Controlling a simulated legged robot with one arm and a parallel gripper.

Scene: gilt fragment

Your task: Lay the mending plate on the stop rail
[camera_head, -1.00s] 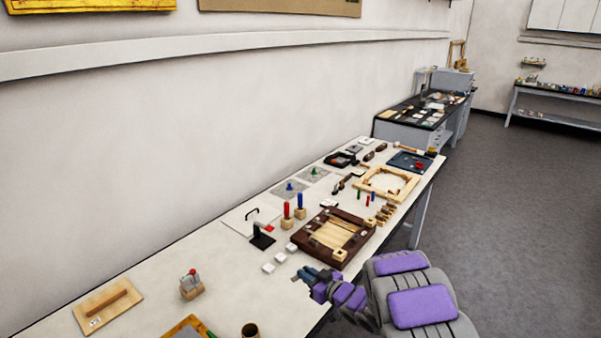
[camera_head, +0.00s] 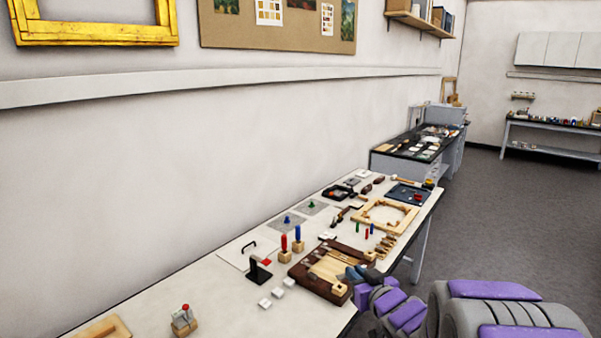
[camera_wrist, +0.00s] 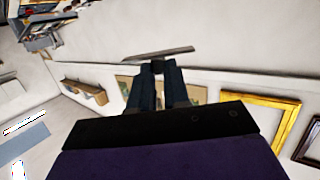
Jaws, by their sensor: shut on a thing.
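My gripper (camera_wrist: 158,68) is shut on a thin, flat grey strip (camera_wrist: 172,53), seen nearly edge-on across the fingertips; it appears to be the mending plate. In the head view my gripper (camera_head: 362,274) is at the front right of a dark brown wooden frame (camera_head: 309,284) with pale boards inside, overlapping it in the picture. I cannot tell its height above the frame. The strip cannot be made out in the head view. I cannot tell for sure which part is the stop rail; it may belong to this frame.
Red and blue handled tools (camera_head: 297,236) stand in wooden blocks behind the frame. White blocks (camera_head: 277,292) lie to its left. The near left bench top (camera_head: 230,308) is mostly clear.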

